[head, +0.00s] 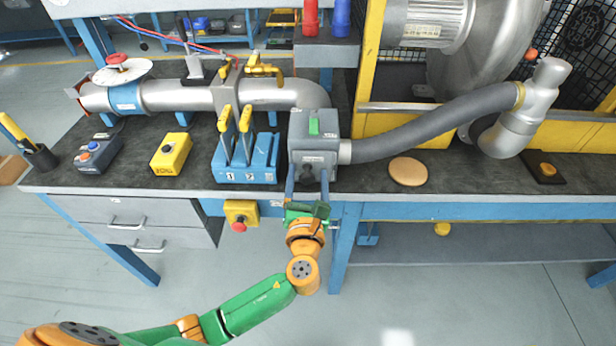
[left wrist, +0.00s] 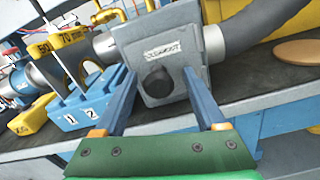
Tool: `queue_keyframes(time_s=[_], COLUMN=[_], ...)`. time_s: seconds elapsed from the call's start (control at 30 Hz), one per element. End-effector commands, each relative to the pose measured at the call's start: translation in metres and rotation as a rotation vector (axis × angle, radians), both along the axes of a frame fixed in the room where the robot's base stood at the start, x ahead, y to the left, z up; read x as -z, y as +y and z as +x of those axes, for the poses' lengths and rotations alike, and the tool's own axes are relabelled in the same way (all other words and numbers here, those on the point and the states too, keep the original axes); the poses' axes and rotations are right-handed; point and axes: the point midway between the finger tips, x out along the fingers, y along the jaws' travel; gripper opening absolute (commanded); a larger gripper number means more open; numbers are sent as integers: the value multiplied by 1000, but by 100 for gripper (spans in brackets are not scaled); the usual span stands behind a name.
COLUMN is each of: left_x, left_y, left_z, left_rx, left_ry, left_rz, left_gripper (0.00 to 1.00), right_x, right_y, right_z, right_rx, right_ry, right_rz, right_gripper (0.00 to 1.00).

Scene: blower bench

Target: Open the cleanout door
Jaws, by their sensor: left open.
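The cleanout box (head: 313,135) is a grey housing on the bench with a pipe on its left and a grey hose on its right. Its front door (left wrist: 172,65) bears a "CLEANOUT" label and a dark round knob (left wrist: 158,81). The door looks closed. My left gripper (head: 307,175) is in front of the box, its two blue fingers apart. In the left wrist view, the fingers (left wrist: 157,90) stand on either side of the knob with gaps between; whether they reach its depth I cannot tell. My right gripper is not in view.
Blue numbered block with yellow-handled levers (head: 244,160) stands left of the box. A yellow button box (head: 171,154) and a grey control box (head: 98,153) lie farther left. A round tan disc (head: 408,171) lies right. A red-button box (head: 240,215) hangs under the bench edge.

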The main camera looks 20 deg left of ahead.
Motion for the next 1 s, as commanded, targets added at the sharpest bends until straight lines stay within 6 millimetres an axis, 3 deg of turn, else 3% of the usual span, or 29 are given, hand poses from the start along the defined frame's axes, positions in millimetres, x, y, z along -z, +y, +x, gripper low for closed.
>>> queue_keyframes(time_s=[0.13,0.17,0.4,0.43,1.0], left_x=[0,0,0,0,1], left_y=[0,0,0,0,0], left_z=[0,0,0,0,0], left_rx=[0,0,0,0,0], left_ry=[1,1,1,1,2], left_rz=[-1,-1,0,0,-1], left_gripper=[73,67,2,0,0], right_x=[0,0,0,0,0], right_y=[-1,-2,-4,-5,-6], right_z=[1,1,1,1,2], right_rx=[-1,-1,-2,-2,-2], right_ry=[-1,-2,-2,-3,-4], right_rz=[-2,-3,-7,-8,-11], right_gripper=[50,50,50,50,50])
